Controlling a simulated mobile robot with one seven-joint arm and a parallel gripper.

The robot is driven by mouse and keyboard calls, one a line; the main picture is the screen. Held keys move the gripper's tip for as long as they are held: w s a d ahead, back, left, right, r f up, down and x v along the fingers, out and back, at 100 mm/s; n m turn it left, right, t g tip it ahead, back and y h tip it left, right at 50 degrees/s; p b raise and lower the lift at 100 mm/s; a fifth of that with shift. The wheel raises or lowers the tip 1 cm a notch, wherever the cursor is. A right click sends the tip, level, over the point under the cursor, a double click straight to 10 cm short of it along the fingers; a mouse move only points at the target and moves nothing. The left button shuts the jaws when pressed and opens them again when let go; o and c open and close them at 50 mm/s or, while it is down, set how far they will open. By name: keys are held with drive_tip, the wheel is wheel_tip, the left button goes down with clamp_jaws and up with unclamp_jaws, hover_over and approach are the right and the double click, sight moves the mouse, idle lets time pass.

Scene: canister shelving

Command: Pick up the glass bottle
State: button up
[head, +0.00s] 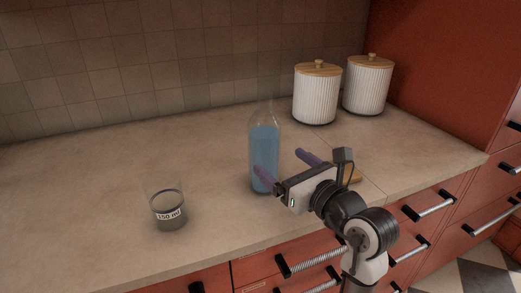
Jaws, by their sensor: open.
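The glass bottle (264,150) stands upright on the countertop and holds blue liquid. Its upper part is clear glass against the tiled wall. My gripper (286,164) is at the bottle's right side, with its two purple fingers apart. The left finger overlaps the lower part of the bottle in the picture, and the right finger lies to the right of the bottle. I cannot tell from this view whether either finger touches the glass.
Two white ribbed canisters with wooden lids (317,95) (367,86) stand behind to the right. A small wooden piece (355,175) lies partly hidden behind my gripper. The countertop (80,195) is clear at far left.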

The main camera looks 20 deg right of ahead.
sight(273, 155)
drive_tip(key=x, duration=0.4)
drive_tip(key=shift+w+p, duration=0.15)
drive_tip(key=shift+p, duration=0.25)
drive_tip(key=p+x, duration=0.2)
drive_tip(key=x, duration=0.2)
drive_tip(key=shift+w+r, duration=0.2)
drive_tip(key=shift+w+a+f, duration=0.1)
drive_tip(key=shift+w, duration=0.3)
drive_tip(key=shift+c, duration=0.2)
drive_tip(key=c, duration=1.7)
